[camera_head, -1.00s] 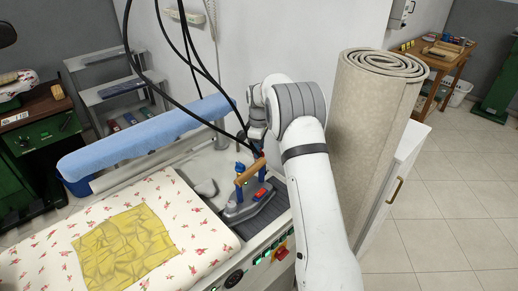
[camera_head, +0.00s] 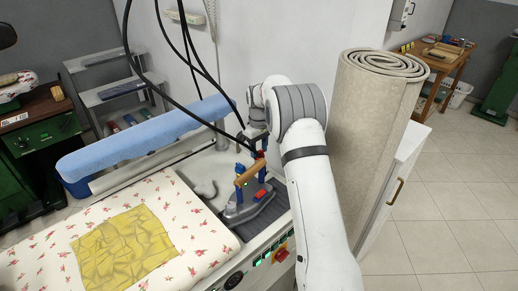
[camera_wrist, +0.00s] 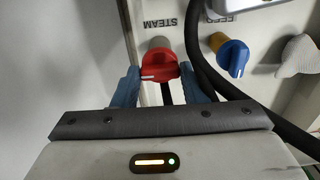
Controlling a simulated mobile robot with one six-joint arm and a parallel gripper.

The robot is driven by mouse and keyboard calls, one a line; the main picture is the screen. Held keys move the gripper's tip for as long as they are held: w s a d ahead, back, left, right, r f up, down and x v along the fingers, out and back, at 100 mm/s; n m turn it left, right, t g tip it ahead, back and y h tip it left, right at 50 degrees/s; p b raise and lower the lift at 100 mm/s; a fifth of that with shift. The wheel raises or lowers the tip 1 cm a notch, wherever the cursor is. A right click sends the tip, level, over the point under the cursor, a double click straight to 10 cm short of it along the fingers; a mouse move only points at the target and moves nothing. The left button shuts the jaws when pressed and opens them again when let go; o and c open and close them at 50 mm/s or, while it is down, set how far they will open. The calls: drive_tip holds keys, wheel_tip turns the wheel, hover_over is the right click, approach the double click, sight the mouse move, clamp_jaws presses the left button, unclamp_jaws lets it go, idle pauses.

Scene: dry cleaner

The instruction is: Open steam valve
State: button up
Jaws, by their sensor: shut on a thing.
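The steam valve has a red knob (camera_wrist: 160,64) with a white line across its face. It sits beside the upside-down word STEAM on a pale panel in the wrist view. My gripper (camera_wrist: 160,78) has its two blue fingers on either side of the knob and is shut on it. The white line runs roughly sideways in that view, tilted slightly. In the head view my white arm reaches toward the back of the ironing table, and my fingers cannot be made out there.
A blue knob (camera_wrist: 232,58) and a paler knob stand to the right of the red one. A black hose (camera_wrist: 193,40) passes close by. In the head view, an iron (camera_head: 247,205) stands near my arm, and a rolled carpet (camera_head: 362,150) stands to the right.

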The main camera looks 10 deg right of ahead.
sight(259, 151)
drive_tip(key=shift+w, duration=0.1)
drive_tip(key=o, duration=1)
drive_tip(key=shift+r, duration=0.1)
wheel_tip(259, 151, up, 8)
drive_tip(key=shift+f+b, duration=0.25)
drive_tip(key=shift+b, duration=0.1)
drive_tip(key=shift+r, duration=0.1)
